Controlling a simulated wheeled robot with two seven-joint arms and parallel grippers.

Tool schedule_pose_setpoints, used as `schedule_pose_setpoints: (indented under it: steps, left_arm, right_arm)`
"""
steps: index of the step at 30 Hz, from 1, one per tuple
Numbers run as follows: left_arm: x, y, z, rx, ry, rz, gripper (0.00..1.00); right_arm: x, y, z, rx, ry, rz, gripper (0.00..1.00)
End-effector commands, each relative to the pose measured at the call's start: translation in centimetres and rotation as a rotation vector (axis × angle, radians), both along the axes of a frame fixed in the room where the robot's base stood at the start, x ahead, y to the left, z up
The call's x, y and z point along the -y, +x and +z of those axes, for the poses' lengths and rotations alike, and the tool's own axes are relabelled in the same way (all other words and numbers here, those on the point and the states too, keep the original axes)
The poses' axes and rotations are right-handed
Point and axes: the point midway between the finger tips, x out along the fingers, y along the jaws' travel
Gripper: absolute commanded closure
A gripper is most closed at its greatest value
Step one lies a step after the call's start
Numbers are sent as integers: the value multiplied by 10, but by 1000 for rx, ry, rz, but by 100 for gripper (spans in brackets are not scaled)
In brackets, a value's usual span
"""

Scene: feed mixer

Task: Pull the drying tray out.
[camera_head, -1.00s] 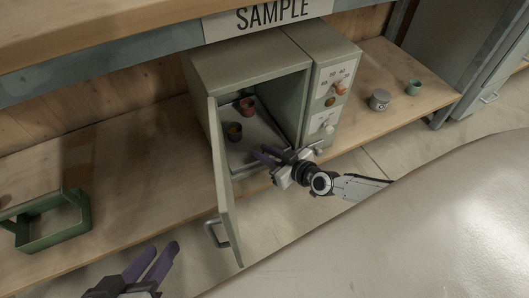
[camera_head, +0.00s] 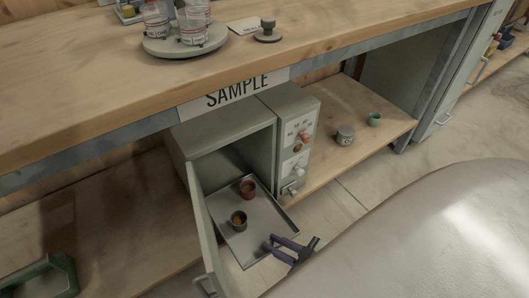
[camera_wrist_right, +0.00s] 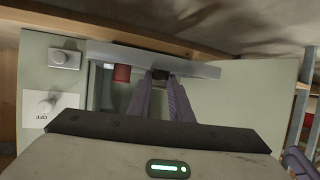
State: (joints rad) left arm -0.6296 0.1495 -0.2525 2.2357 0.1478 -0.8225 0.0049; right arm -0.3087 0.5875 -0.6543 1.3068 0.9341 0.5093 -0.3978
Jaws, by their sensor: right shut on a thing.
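The drying tray (camera_head: 265,214) is a flat metal tray sticking part way out of the grey oven (camera_head: 226,128), whose door (camera_head: 203,235) hangs open on the left. A red cup (camera_head: 248,188) and a dark cup (camera_head: 238,219) with orange-brown contents stand on it. My right gripper (camera_head: 271,245) is shut on the tray's front edge. In the right wrist view its fingers (camera_wrist_right: 160,77) meet the tray's lip (camera_wrist_right: 205,70), with the red cup (camera_wrist_right: 122,73) beyond. A purple piece at that view's lower right edge looks like my left gripper (camera_wrist_right: 300,163); its jaws cannot be made out.
The oven's control panel (camera_head: 299,146) is to the right of its opening. A grey tin (camera_head: 345,135) and a green cup (camera_head: 374,119) stand on the lower shelf to the right. A green frame (camera_head: 45,275) is at lower left. Open floor lies before the oven.

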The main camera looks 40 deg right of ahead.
Motion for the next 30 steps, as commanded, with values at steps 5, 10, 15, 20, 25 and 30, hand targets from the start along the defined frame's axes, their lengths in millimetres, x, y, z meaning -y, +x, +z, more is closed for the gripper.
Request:
schedule_pose_setpoints:
  steps: [5,10,15,20,25,30]
  left_arm:
    - [-4,-2,5,15,-3,19,69]
    - [-5,-2,6,23,-3,26,69]
    - [-5,-2,6,25,-3,27,69]
    - [-5,-2,6,25,-3,27,69]
    - [-5,-2,6,25,-3,27,69]
    - [-5,-2,6,25,-4,26,69]
  right_arm:
    - [-1,-22,0,-2,1,-2,100]
    - [-2,-30,0,-1,1,0,100]
    - [-2,-31,-1,0,0,0,100]
    - [-2,-31,-1,0,0,0,100]
    - [-2,-31,-1,-1,0,0,62]
    - [-2,-30,-1,0,0,-1,62]
